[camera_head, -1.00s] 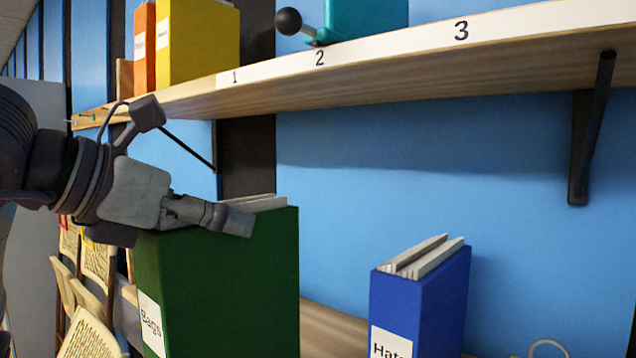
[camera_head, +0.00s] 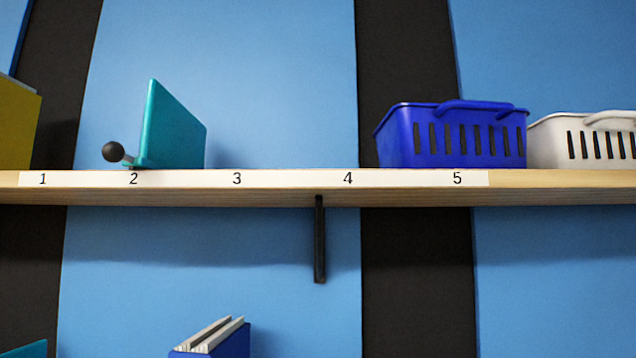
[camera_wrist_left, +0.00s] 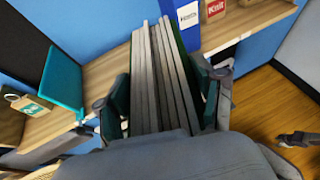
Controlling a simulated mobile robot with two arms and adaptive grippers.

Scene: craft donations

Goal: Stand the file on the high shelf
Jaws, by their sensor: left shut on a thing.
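In the left wrist view the green file (camera_wrist_left: 181,66) stands with its grey pages up between the fingers of my left gripper (camera_wrist_left: 158,98), which is shut on it. The file is near a wooden shelf, but I cannot tell whether it touches it. In the head view the high shelf (camera_head: 400,192) carries a strip numbered 1 to 5. A teal bookend (camera_head: 170,130) with a black ball knob (camera_head: 113,152) stands at 2. The strip is bare at 3 and 4. My left gripper is out of the head view. A dark shape at the wrist view's right edge looks like my right gripper (camera_wrist_left: 297,139), its fingers unclear.
A blue basket (camera_head: 455,145) stands behind 5, with a white basket (camera_head: 585,145) to its right. A yellow file (camera_head: 15,125) is at the far left. Below are a blue file (camera_head: 225,343) and a teal panel (camera_head: 25,350). A bracket (camera_head: 320,240) hangs under the shelf.

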